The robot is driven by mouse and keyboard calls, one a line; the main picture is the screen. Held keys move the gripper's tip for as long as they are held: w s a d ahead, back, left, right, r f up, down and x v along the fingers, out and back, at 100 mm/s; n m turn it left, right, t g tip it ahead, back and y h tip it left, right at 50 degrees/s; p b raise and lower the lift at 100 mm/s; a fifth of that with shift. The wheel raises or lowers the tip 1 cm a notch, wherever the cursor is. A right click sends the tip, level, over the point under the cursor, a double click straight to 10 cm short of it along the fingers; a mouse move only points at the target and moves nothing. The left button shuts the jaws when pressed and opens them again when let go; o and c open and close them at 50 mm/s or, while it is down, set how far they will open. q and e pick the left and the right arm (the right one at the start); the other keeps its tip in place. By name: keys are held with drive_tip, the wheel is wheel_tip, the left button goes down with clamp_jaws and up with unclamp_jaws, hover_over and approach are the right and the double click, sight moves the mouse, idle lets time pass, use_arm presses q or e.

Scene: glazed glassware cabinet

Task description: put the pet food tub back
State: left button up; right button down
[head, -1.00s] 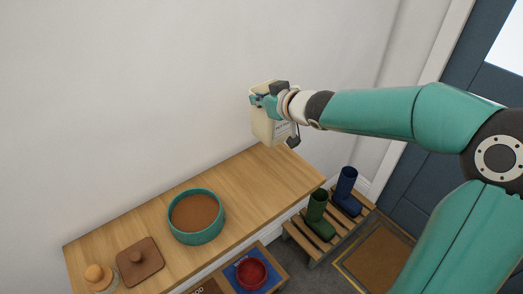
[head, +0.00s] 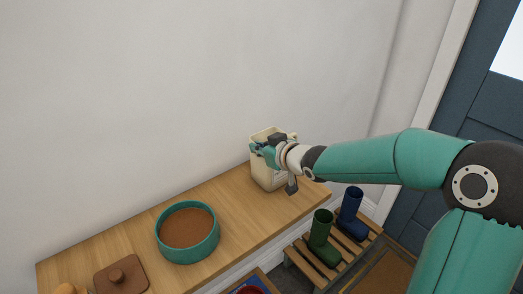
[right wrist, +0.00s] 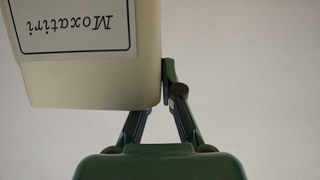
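The pet food tub (head: 262,174) is cream-coloured and open-topped, at the right end of the wooden top. My right gripper (head: 263,147) is shut on its upper part. The tub looks upright and its base is at or just above the wood; I cannot tell if it touches. In the right wrist view, the tub (right wrist: 90,85) fills the upper left, with a label reading "Moxatiri" upside down. The gripper's fingers (right wrist: 166,85) meet at the tub's side, one partly hidden behind it. My left gripper is not in view.
Green (head: 322,240) and blue (head: 350,213) boots stand on a slatted rack (head: 301,250) to the right. Bare wood lies between bowl and tub.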

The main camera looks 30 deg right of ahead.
drive_tip(key=shift+r, duration=0.2)
drive_tip(key=shift+f, duration=0.1)
drive_tip(key=c, duration=1.7)
unclamp_jaws()
drive_tip(key=shift+f, duration=0.1)
drive_tip(key=o, duration=0.4)
drive_tip(key=shift+r, duration=0.2)
drive_tip(key=p+v, duration=0.3)
drive_tip(key=v, duration=0.9)
drive_tip(key=shift+a+f, duration=0.1)
